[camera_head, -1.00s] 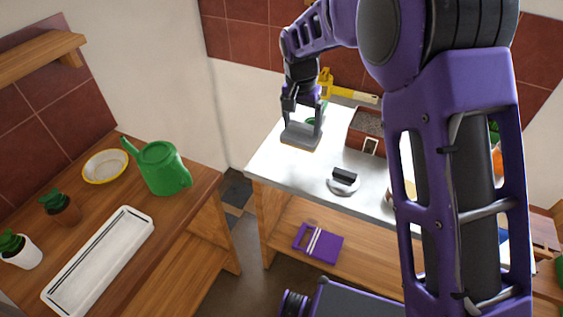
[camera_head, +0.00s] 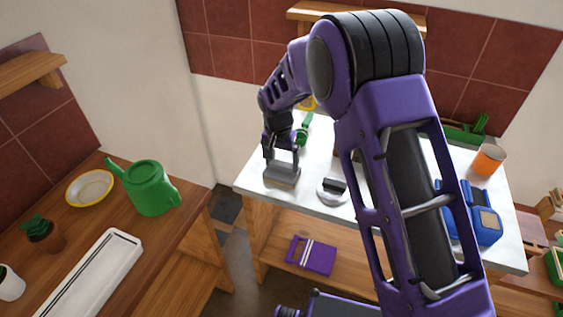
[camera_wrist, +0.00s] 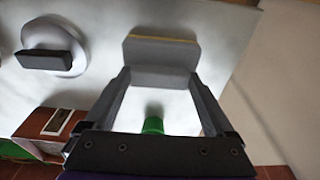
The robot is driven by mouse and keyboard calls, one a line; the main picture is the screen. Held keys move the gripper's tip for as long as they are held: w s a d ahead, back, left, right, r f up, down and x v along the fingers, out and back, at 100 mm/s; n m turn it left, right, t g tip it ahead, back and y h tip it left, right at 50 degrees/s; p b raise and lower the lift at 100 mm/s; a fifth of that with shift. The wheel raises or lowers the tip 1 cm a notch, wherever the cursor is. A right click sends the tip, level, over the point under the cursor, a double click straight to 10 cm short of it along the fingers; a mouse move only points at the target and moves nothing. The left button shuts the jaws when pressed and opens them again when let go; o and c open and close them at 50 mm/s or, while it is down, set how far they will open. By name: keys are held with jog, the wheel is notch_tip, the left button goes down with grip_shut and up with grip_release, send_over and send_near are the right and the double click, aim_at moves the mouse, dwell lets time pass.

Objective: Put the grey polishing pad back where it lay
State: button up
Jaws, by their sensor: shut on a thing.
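The grey polishing pad (camera_head: 282,176) is a flat block at the front left part of the white-topped table (camera_head: 305,171). My gripper (camera_head: 282,165) is shut on it. In the wrist view the pad (camera_wrist: 160,53) spans the fingertips of my gripper (camera_wrist: 161,75), and a thin yellow strip shows along its far edge. I cannot tell whether the pad touches the table top or is a little above it.
A green thing (camera_head: 303,130) lies behind. A blue case (camera_head: 482,222) and orange cup (camera_head: 488,159) are farther right. A purple case (camera_head: 311,256) lies on the lower shelf.

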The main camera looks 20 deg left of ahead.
aim_at(279, 175)
jog(key=shift+f, duration=0.1)
jog(key=shift+f, duration=0.15)
jog(key=o, duration=0.9)
notch_tip(279, 175, up, 12)
jog(key=s, duration=0.1)
jog(key=shift+s+p, duration=0.3)
jog(key=shift+s, duration=0.1)
